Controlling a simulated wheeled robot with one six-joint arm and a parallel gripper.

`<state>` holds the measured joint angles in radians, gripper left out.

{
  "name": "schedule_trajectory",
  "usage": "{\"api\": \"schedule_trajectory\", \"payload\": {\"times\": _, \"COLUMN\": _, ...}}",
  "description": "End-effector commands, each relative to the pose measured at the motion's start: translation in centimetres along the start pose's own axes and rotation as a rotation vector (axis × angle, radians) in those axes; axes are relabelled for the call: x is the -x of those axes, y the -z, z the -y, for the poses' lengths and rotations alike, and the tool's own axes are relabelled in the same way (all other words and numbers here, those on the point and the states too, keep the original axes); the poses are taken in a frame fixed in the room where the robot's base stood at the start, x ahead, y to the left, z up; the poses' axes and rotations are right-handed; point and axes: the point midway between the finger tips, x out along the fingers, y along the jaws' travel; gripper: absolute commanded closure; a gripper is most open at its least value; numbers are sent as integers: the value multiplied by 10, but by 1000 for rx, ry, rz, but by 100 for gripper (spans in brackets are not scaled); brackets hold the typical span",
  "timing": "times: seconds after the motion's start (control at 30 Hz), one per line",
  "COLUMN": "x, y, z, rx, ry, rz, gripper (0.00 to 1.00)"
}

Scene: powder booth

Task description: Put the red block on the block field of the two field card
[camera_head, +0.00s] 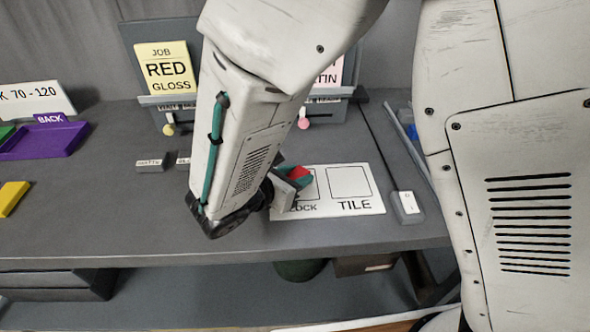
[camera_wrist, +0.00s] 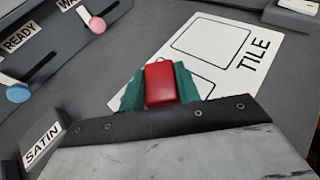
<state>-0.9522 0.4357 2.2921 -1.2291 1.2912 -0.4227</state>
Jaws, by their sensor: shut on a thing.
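The red block (camera_wrist: 160,84) is between the teal fingers of my gripper (camera_wrist: 159,88), which is shut on it. The block also shows as a small red patch in the head view (camera_head: 299,173), partly behind my gripper. The white two field card (camera_head: 372,187) lies flat on the table. Its TILE field (camera_head: 348,182) is empty. The block field (camera_head: 309,188) is partly hidden by my gripper and the block, and its label reads only "LOCK". The held block appears over or beside that field's left part; its height above the card cannot be told.
Behind are a stand with a yellow RED GLOSS card (camera_head: 166,75) and colored knobs. A purple BACK tray (camera_head: 45,138) and yellow block (camera_head: 12,197) are at left. The table front is clear.

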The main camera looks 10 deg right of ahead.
Motion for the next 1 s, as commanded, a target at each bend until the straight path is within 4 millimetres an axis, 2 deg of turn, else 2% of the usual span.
{"api": "schedule_trajectory", "payload": {"times": 0.07, "x": -1, "y": 2, "z": 0, "rx": 1, "ry": 0, "rz": 0, "gripper": 90}}
{"api": "schedule_trajectory", "payload": {"times": 0.1, "x": -1, "y": 3, "z": 0, "rx": 1, "ry": 0, "rz": 0, "gripper": 65}}
{"api": "schedule_trajectory", "payload": {"times": 0.17, "x": -1, "y": 2, "z": 0, "rx": 0, "ry": 0, "rz": 0, "gripper": 48}}
{"api": "schedule_trajectory", "payload": {"times": 0.2, "x": -1, "y": 2, "z": 0, "rx": 0, "ry": 0, "rz": 0, "gripper": 46}}
{"api": "schedule_trajectory", "payload": {"times": 0.57, "x": 4, "y": -1, "z": 0, "rx": -1, "ry": -2, "rz": 0, "gripper": 46}}
{"api": "schedule_trajectory", "payload": {"times": 0.67, "x": 19, "y": 0, "z": -1, "rx": -2, "ry": -4, "rz": 0, "gripper": 46}}
{"api": "schedule_trajectory", "payload": {"times": 1.0, "x": 91, "y": 0, "z": 0, "rx": -1, "ry": -4, "rz": -1, "gripper": 46}}
